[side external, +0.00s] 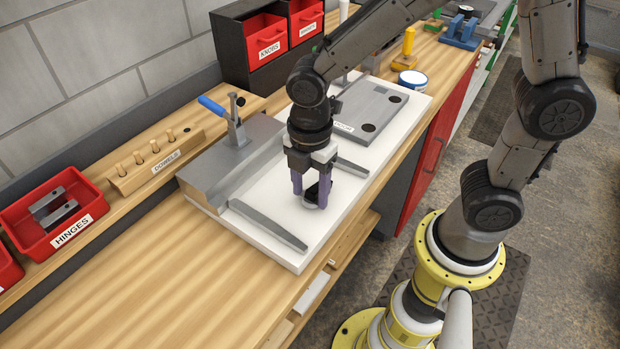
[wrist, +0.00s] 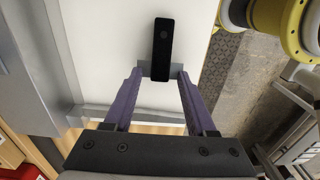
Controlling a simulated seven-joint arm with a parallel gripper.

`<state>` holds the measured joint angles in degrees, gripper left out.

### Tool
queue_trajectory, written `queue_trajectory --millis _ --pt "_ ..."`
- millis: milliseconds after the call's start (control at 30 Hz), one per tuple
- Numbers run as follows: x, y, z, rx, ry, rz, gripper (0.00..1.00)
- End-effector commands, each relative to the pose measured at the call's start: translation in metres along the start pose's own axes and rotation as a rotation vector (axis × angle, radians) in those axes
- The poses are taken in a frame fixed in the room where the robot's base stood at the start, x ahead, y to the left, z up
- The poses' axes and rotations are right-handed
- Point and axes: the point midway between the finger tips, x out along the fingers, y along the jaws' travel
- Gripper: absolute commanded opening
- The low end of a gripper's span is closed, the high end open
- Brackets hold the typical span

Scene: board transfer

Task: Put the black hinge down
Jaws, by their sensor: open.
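The black hinge (side external: 312,190) lies on the white board (side external: 278,215), partly hidden by my fingers in the side view. In the wrist view the black hinge (wrist: 162,48) shows as a dark bar with a round spot, lying just beyond and between the fingertips. A grey patch sits by its near end; I cannot tell if it is part of the hinge. My gripper (side external: 310,202) points down over the board with its purple fingers on either side of the hinge. In the wrist view my gripper (wrist: 160,75) is open, with gaps beside the hinge.
Grey strips (side external: 268,224) lie on the board near the hinge. A toggle clamp (side external: 236,125) with a blue handle stands at the board's left. A grey plate (side external: 370,112) lies behind. A red hinges bin (side external: 50,212) is at far left. The front-left bench is clear.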

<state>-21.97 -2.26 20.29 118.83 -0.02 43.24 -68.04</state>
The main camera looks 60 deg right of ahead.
Motion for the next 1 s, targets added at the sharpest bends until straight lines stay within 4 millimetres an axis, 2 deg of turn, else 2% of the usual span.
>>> queue_trajectory --millis 167,533,800,900,1000 --pt "-0.019 0.001 -0.001 0.000 0.002 0.006 0.56" --pt "-0.094 0.001 -0.001 0.000 0.003 0.006 0.56" --pt "-0.121 0.000 0.001 0.008 0.002 0.004 0.56" --pt "-0.128 -0.006 0.011 0.095 0.013 0.031 0.56" --pt "-0.138 -0.021 0.032 0.311 0.047 0.095 0.56"
